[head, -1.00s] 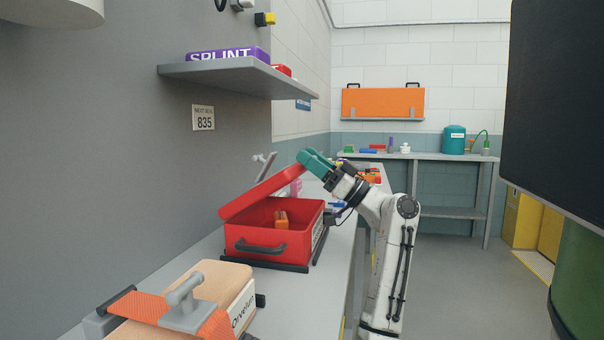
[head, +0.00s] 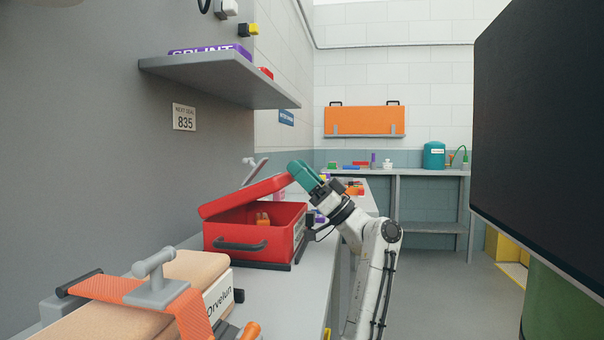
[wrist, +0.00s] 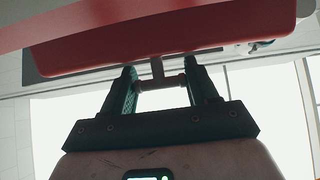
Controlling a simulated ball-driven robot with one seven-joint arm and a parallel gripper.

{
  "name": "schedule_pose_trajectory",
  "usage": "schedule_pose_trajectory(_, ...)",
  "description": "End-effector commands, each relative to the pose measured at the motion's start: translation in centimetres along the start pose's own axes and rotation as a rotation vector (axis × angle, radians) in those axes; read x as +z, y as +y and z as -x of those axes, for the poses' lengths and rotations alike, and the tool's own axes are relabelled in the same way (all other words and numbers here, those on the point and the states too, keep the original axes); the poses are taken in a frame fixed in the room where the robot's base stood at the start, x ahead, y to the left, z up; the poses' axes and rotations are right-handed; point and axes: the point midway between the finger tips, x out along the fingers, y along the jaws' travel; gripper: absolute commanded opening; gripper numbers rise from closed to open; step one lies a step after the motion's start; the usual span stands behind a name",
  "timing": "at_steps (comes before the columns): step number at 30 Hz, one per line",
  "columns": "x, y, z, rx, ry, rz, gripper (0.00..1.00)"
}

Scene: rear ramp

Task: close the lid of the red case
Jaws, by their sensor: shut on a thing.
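The red case (head: 226,238) stands on the counter with its lid (head: 240,197) partly open. The lid is low on the left and raised on the right, leaving a wedge-shaped gap. A small orange item (head: 262,219) shows inside. My gripper (head: 299,170), with teal fingers, is at the raised right edge of the lid. In the wrist view, the lid's red underside or edge (wrist: 160,45) fills the top. There my gripper (wrist: 160,80) is shut on a small tan T-shaped handle (wrist: 157,72) joined to the lid. The handle is hidden in the head view.
A strapped tan pack (head: 195,265) lies on the counter in front of the case. A grey shelf (head: 215,75) overhangs from the left wall. Small coloured items (head: 352,188) lie behind my gripper. A large dark panel (head: 540,130) stands at right.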

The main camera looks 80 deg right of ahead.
Motion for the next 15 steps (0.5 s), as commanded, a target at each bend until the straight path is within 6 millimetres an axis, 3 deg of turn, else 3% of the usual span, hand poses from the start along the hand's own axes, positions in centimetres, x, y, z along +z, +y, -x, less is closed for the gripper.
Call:
schedule_pose_trajectory(1,0.45,0.07,0.03,0.001,-0.008,-0.005,0.04)
schedule_pose_trajectory(2,0.45,0.07,0.03,0.001,-0.008,-0.005,0.6)
schedule_pose_trajectory(8,0.32,0.04,0.01,0.001,-0.006,-0.004,0.78)
schedule_pose_trajectory(15,0.17,0.02,0.06,0.0,-0.003,-0.002,0.78)
